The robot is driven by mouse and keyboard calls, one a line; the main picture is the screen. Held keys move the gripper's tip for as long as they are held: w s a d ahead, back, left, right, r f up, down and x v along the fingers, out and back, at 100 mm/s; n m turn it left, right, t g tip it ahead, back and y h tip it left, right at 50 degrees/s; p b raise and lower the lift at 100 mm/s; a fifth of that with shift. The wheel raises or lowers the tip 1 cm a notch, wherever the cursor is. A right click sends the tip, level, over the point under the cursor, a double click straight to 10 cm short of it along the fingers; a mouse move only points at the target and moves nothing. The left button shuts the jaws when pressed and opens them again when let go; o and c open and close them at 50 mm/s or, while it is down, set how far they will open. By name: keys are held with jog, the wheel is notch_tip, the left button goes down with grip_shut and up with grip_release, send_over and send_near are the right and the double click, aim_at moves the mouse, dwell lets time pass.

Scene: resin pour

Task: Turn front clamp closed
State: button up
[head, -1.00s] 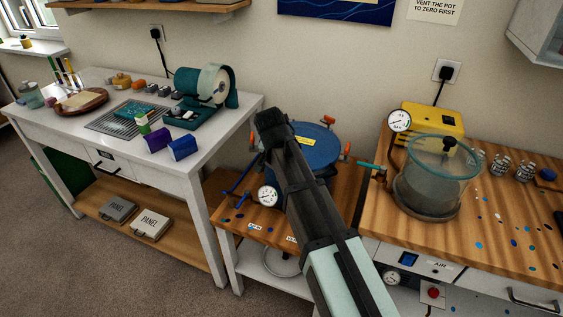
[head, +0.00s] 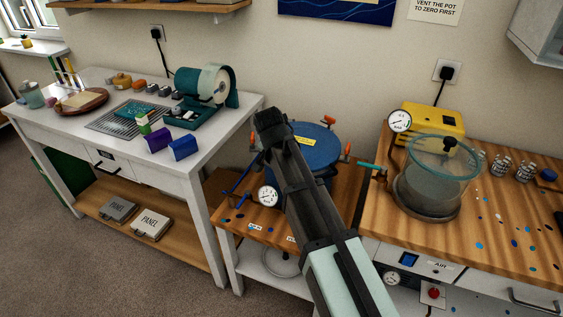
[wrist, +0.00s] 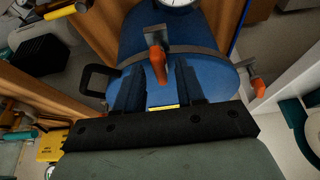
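The blue pressure pot (head: 318,155) stands on the low wooden bench, its lid partly hidden by my arm. In the wrist view, its blue lid (wrist: 215,83) fills the middle. An orange-handled clamp (wrist: 157,62) sits at the lid rim beside the gauge, which appears to be the front clamp; in the head view my arm hides it. My gripper (wrist: 158,82) is over the lid, its two dark fingers apart, with the orange handle just beyond and between the tips. Contact cannot be told. In the head view my gripper (head: 270,122) is above the pot's left side.
Other orange clamps stand around the rim, one at the right (head: 348,148) and one at the back (head: 330,120). A pressure gauge (head: 267,196) is at the pot's front. A clear vacuum chamber (head: 438,180) stands on the right bench. A white worktable (head: 225,130) is at the left.

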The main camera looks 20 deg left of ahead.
jog(key=v, duration=1.4)
jog(key=shift+w+f, duration=0.1)
dwell(0.3)
jog(key=s+d+f+m+g+h, duration=0.15)
jog(key=d+f, duration=0.35)
jog(key=f, duration=0.6)
jog(key=s+d+f+m+g, duration=0.1)
jog(key=s+d+f+g, duration=0.15)
jog(key=d+f, duration=0.6)
jog(key=s+d+f+m+g+h, duration=0.1)
jog(key=s+d+f, duration=0.15)
jog(key=f, duration=1.05)
jog(key=s+d+f+n+g+y, duration=0.2)
jog(key=s+d+f+g, duration=0.4)
jog(key=s+d+f, duration=2.1)
notch_tip(320, 180, down, 4)
jog(key=shift+d+r+n, duration=0.1)
jog(key=shift+d+n, duration=0.75)
jog(key=shift+d, duration=0.2)
